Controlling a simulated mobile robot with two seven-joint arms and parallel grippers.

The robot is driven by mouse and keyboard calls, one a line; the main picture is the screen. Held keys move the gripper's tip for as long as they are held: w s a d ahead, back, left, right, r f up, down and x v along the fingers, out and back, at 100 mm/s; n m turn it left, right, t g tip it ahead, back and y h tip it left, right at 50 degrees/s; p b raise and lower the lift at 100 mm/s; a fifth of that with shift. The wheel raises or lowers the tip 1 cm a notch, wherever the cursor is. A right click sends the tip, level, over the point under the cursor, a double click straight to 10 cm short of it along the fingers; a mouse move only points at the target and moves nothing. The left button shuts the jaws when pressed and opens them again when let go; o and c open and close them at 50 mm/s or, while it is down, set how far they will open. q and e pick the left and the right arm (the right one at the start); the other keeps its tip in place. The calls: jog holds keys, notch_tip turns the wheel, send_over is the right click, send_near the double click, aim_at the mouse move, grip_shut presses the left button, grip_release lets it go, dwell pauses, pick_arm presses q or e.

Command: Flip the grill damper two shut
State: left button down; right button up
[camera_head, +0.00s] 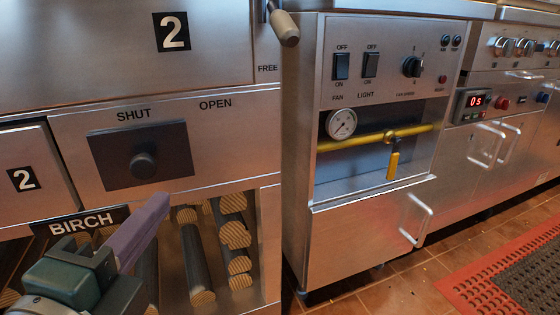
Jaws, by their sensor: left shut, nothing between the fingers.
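The damper control is a dark plate (112,160) with a round dark knob (143,165), set in a steel panel at the left. The words SHUT and OPEN are printed above it; the knob sits below SHUT, left of OPEN. A large black "2" label (171,32) is on the panel above, and a smaller "2" (22,179) is on the panel at left. My left gripper (158,206) is at the lower left, its purple fingers together and empty, with the tips below the knob and apart from it in the picture. My right gripper is out of view.
Cut logs (234,233) lie in the bay under the panel, behind a BIRCH sign (82,222). A lever handle (284,24) sticks out beside the word FREE. To the right stands a cabinet with switches (341,66), a gauge (341,124) and a yellow valve handle (393,165).

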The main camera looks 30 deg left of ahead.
pick_arm(q)
jog(key=shift+v, duration=1.05)
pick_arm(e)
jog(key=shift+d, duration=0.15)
pick_arm(q)
jog(key=shift+w+d, duration=0.1)
jog(key=shift+d, duration=0.1)
